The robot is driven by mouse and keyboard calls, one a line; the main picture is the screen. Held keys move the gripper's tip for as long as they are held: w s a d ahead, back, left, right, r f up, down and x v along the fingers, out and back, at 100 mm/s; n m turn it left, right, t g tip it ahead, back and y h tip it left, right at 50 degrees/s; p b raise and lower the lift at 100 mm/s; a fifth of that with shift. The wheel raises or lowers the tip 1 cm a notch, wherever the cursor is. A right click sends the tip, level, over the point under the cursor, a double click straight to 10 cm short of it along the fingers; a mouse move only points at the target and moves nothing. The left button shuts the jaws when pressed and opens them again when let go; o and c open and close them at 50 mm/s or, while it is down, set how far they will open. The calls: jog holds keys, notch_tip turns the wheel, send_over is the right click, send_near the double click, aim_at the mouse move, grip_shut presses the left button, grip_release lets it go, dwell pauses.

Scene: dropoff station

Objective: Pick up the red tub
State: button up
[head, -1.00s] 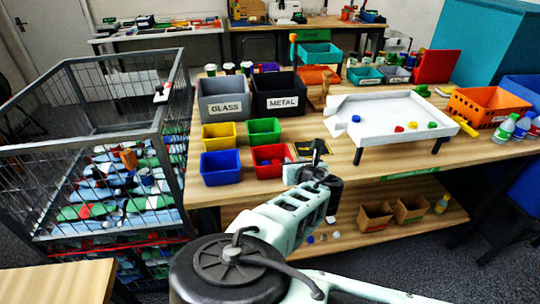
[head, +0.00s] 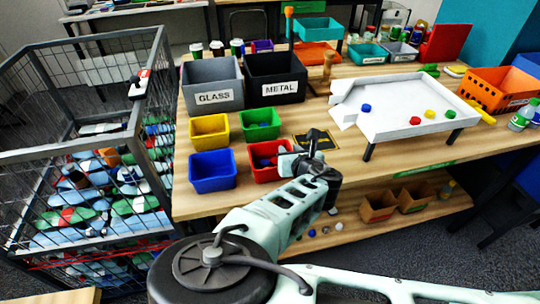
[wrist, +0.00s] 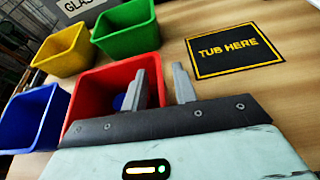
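The red tub (head: 262,174) stands on the wooden table beside the blue tub (head: 213,171), with small blue objects inside. In the wrist view the red tub (wrist: 95,85) fills the middle left, with something blue visible inside. My gripper (wrist: 163,88) is open and holds nothing. Its left finger overlaps the tub's right side in the picture, and its right finger shows over bare table, so the right wall lies between them. In the head view my gripper (head: 301,152) is at the tub's right side and hides part of it. I cannot tell whether the fingers touch the wall.
A yellow tub (head: 210,132) and a green tub (head: 260,125) stand behind. A black mat marked "TUB HERE" (wrist: 236,49) lies to the right. Bins marked GLASS (head: 213,85) and METAL (head: 277,78) stand farther back. A white tray (head: 405,108) stands on legs at right.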

grip_shut()
jog(key=shift+r, duration=0.1)
